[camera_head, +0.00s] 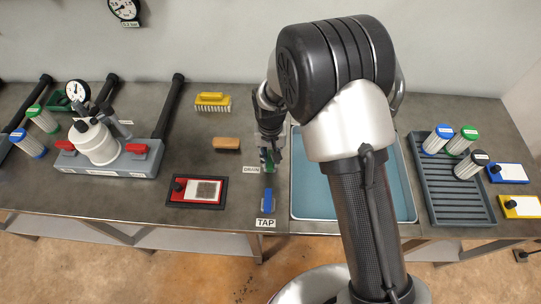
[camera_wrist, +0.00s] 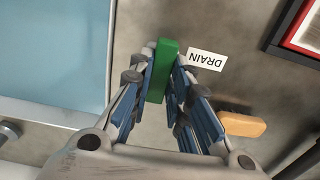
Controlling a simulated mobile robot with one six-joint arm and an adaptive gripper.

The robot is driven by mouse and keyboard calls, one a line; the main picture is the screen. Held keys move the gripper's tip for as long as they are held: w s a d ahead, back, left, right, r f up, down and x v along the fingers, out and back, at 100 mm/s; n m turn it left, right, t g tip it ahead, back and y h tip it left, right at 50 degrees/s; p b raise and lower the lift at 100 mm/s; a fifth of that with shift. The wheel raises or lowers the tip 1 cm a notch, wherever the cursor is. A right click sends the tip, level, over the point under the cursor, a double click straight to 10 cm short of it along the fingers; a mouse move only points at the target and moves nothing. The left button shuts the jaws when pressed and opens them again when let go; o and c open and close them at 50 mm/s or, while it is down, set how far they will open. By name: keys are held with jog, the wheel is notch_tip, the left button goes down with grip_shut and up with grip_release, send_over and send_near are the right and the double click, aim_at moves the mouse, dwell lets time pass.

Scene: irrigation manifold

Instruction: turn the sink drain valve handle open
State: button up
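The green drain valve handle (camera_wrist: 164,70) shows in the wrist view beside a white label (camera_wrist: 207,60) reading DRAIN. In the head view only a small part of the green handle (camera_head: 269,166) shows below my gripper, left of the sink. My gripper (camera_wrist: 163,82) points down at the handle, with one blue-padded finger close along each side. The fingers appear closed onto it, though the contact faces are hidden. The handle's long side runs up and down in the wrist view. Its pivot and the valve body are hidden.
A blue handle (camera_head: 267,198) labelled TAP lies nearer the bench's front edge. The sink basin (camera_head: 308,199) is to the right, partly behind my arm.

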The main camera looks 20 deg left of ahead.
grip_shut()
jog(key=shift+n, duration=0.4)
jog(key=n+p, duration=0.1)
jog(key=n, duration=0.7)
jog(key=shift+n+p, duration=0.3)
jog(key=shift+p, duration=0.05)
jog(key=n, duration=0.8)
jog(key=shift+p, duration=0.4)
jog(key=shift+n, duration=0.5)
